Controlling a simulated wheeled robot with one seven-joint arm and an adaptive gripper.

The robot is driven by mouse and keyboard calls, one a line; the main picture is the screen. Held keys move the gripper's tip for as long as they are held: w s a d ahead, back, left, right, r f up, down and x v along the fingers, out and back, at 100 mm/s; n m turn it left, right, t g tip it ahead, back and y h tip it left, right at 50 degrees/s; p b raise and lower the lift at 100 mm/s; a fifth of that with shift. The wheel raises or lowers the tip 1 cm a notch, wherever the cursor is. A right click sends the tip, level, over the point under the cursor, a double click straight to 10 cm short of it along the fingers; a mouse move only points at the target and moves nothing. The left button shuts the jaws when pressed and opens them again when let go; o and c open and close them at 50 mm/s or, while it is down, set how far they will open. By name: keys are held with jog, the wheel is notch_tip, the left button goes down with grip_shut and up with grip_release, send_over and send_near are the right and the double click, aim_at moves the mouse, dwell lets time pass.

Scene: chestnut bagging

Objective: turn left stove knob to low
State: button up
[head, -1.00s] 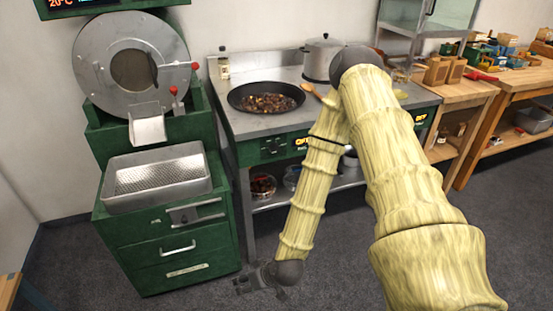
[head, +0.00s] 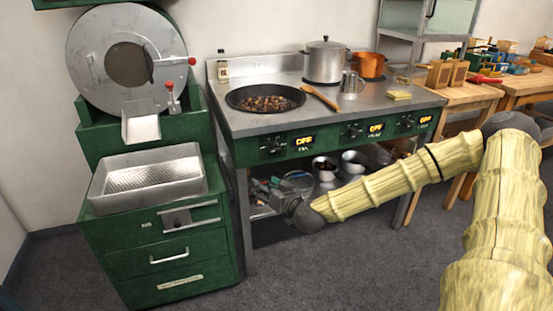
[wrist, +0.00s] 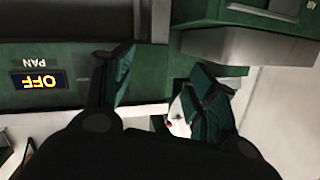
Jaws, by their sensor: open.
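The left stove knob (head: 273,145) is dark and sits on the green front panel (head: 236,157), left of a lit display (head: 304,141) reading OFF. That display, labelled PAN, also shows upside down in the wrist view (wrist: 40,81). My gripper (head: 298,184) is just below the panel, near the left knob and apart from it in the head view. In the wrist view my gripper (wrist: 162,85) has its two dark fingers spread, with nothing held between them. I cannot make out the knob in the wrist view; a finger may hide it.
A black pan of chestnuts (head: 265,98) stands above the left knob. Two more knobs, the middle (head: 353,131) and right (head: 407,121), also have OFF displays. A green roaster cabinet (head: 165,258) stands close on the left. Pots (head: 325,168) sit on the lower shelf.

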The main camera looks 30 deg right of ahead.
aim_at(277, 151)
jog(key=d+r+m+t+h+b, duration=0.2)
jog(key=d+r+h, duration=0.15)
jog(key=d, duration=0.65)
jog(key=shift+y, duration=0.25)
jog(key=w, duration=0.3)
jog(key=w+d+b, duration=0.1)
jog(key=w, duration=0.3)
jog(key=w+b, duration=0.1)
jog(key=w, duration=0.3)
jog(key=shift+w+d+r, duration=0.1)
jog(key=shift+d+r, duration=0.05)
jog(key=shift+r, duration=0.2)
jog(key=c, duration=1)
